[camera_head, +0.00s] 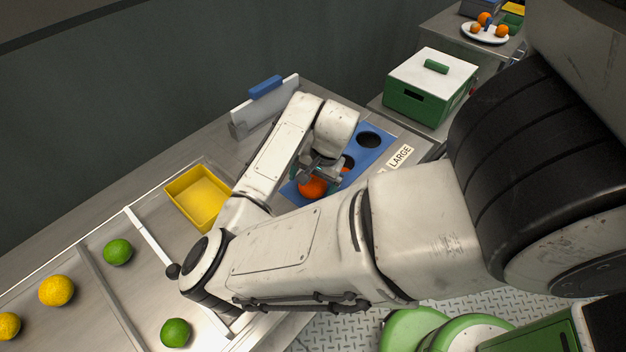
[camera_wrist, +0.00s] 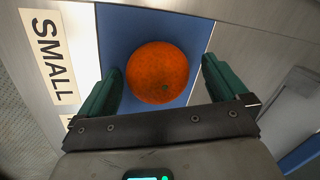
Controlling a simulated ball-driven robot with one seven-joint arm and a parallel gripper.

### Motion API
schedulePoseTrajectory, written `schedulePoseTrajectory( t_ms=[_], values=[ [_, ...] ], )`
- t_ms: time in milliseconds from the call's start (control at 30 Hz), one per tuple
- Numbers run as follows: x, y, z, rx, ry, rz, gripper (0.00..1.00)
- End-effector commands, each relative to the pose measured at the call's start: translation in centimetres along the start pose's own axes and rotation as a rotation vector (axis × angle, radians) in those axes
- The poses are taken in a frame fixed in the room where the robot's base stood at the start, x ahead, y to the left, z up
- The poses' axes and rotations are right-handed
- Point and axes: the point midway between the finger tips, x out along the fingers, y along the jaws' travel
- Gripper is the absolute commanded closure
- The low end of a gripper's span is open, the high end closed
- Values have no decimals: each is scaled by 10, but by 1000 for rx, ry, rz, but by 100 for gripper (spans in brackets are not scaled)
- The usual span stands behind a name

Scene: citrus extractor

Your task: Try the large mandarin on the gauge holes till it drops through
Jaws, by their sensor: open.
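The large mandarin (camera_head: 312,187), orange and round, is at the near end of the blue gauge board (camera_head: 290,189). In the wrist view the mandarin (camera_wrist: 157,72) lies between my gripper's (camera_wrist: 162,66) two green fingers, with a gap on each side. My gripper (camera_head: 324,174) is open and low over the board. A dark gauge hole (camera_head: 369,140) shows at the far end, and another (camera_head: 348,162) is partly hidden by my gripper. Any hole beneath the mandarin is hidden; I cannot tell whether it sits in one. The SMALL label (camera_wrist: 48,56) is beside this end, the LARGE label (camera_head: 400,156) near the far end.
A yellow tray (camera_head: 200,196) stands left of my arm. Green fruits (camera_head: 117,252) and yellow fruits (camera_head: 57,290) lie on the metal counter with low rails. A white panel with a blue handle (camera_head: 266,87) stands behind the board. A green box with white lid (camera_head: 430,85) is at right.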

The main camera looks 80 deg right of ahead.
Motion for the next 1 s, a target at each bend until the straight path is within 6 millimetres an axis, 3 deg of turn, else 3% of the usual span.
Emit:
schedulePoseTrajectory(
  t_ms=[267, 700, 1000],
  values=[
    [-14, 0, -1, 0, 2, -1, 0],
    [-94, -1, 0, 3, 1, -2, 0],
    [-108, 0, 0, 0, 0, -1, 0]
  ],
)
